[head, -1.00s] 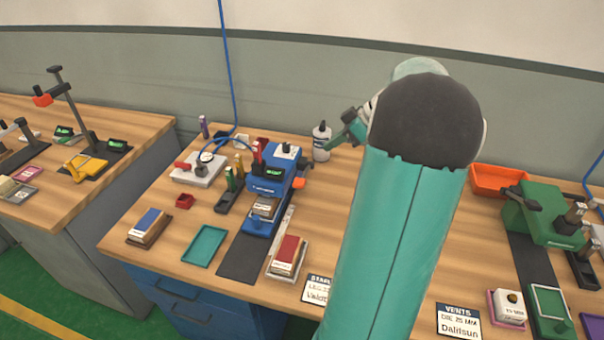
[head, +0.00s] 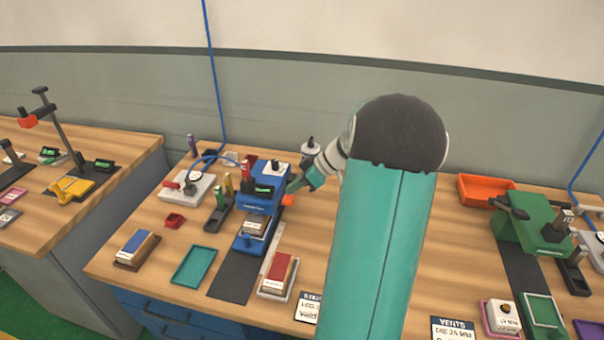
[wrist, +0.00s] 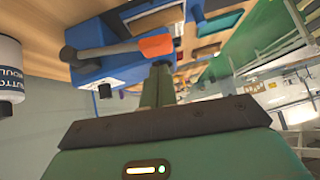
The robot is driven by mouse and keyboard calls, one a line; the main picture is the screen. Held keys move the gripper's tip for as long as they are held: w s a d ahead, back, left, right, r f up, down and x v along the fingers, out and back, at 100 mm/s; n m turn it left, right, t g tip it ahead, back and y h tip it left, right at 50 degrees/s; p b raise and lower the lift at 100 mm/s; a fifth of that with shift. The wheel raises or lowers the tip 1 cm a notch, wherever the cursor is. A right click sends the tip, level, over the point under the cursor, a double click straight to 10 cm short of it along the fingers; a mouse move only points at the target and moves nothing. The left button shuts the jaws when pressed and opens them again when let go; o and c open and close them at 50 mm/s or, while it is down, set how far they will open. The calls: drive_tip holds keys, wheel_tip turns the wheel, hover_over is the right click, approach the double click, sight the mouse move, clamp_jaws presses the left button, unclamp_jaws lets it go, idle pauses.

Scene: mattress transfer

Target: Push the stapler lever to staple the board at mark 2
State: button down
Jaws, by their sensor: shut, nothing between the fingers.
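The blue stapler (head: 263,185) stands on the wooden bench, left of centre in the head view. Its lever has an orange tip (head: 288,200) on the right side. In the wrist view, the grey lever bar ends in the same orange tip (wrist: 157,46), beside the blue body (wrist: 110,70). My gripper (head: 292,187) is shut and empty, right beside the orange tip. In the wrist view its fingers (wrist: 159,72) point at the tip; I cannot tell whether they touch. A small board (head: 255,226) sits in the stapler's front. Mark 2 is not readable.
A white bottle (head: 311,150) stands behind my gripper. A teal tray (head: 194,266), a red-topped block (head: 279,272) and a gauge box (head: 187,188) lie around the stapler. A green press (head: 535,225) and orange bin (head: 486,190) are at right.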

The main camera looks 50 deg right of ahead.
sight(293, 201)
drive_tip(key=shift+a+f, duration=0.1)
drive_tip(key=shift+f, duration=0.65)
drive_tip(key=shift+s+a+f+n+t+h, duration=0.15)
drive_tip(key=shift+a+f+h, duration=0.1)
drive_tip(key=shift+f, duration=0.2)
drive_tip(key=shift+s+a+f+n+t+h, duration=0.1)
drive_tip(key=shift+a+f+n+h, duration=0.1)
drive_tip(key=shift+f+h, duration=0.15)
drive_tip(key=shift+s+a+f+n+t+h, duration=0.1)
drive_tip(key=shift+a+f+n+t+h, duration=0.1)
drive_tip(key=shift+f, duration=0.3)
drive_tip(key=f, duration=0.3)
drive_tip(key=shift+s+a+f, duration=0.1)
drive_tip(key=shift+s+a, duration=0.05)
drive_tip(key=shift+a, duration=0.05)
